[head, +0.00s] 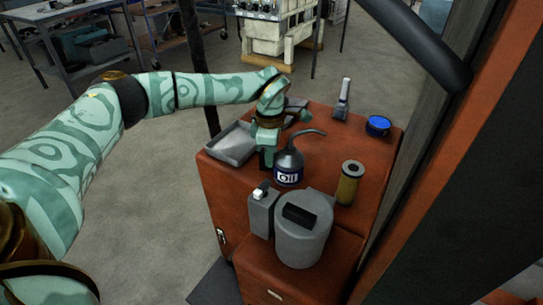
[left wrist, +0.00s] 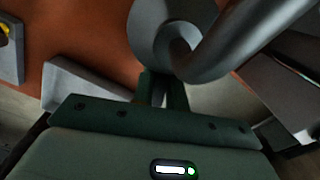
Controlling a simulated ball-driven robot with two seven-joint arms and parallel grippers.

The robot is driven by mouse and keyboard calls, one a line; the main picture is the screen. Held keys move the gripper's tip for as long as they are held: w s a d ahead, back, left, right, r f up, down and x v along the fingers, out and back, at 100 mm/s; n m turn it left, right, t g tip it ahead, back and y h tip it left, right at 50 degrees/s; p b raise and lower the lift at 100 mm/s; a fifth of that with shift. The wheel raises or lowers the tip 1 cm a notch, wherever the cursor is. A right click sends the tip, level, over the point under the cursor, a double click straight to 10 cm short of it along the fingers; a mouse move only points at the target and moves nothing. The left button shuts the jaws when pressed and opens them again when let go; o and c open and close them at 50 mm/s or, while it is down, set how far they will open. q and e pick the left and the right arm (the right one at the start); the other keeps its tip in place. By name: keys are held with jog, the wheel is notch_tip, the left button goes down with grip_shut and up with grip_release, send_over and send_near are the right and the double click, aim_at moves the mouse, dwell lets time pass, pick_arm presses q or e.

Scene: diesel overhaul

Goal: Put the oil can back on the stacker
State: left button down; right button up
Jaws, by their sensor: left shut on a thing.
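The oil can (head: 288,168) is dark grey with a white "Oil" label and a curved spout pointing right. It is upright at the orange-red stacker top (head: 325,145). My left gripper (head: 268,152) is shut on the can from its far left side. In the left wrist view, the can's grey body and curved spout (left wrist: 225,50) fill the top middle, just beyond the gripper fingers (left wrist: 162,92). Whether the can's base touches the surface cannot be told. My right gripper is not in view.
A grey tray (head: 232,147) lies left of the can. A jug (head: 261,215) and a large grey container (head: 303,240) stand in front. A filter (head: 349,184), a blue-lidded tin (head: 378,125) and a brush-like tool (head: 342,100) stand right and behind. A dark post rises at right.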

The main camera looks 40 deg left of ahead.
pick_arm(q)
jog(key=c, duration=1.4)
grip_release()
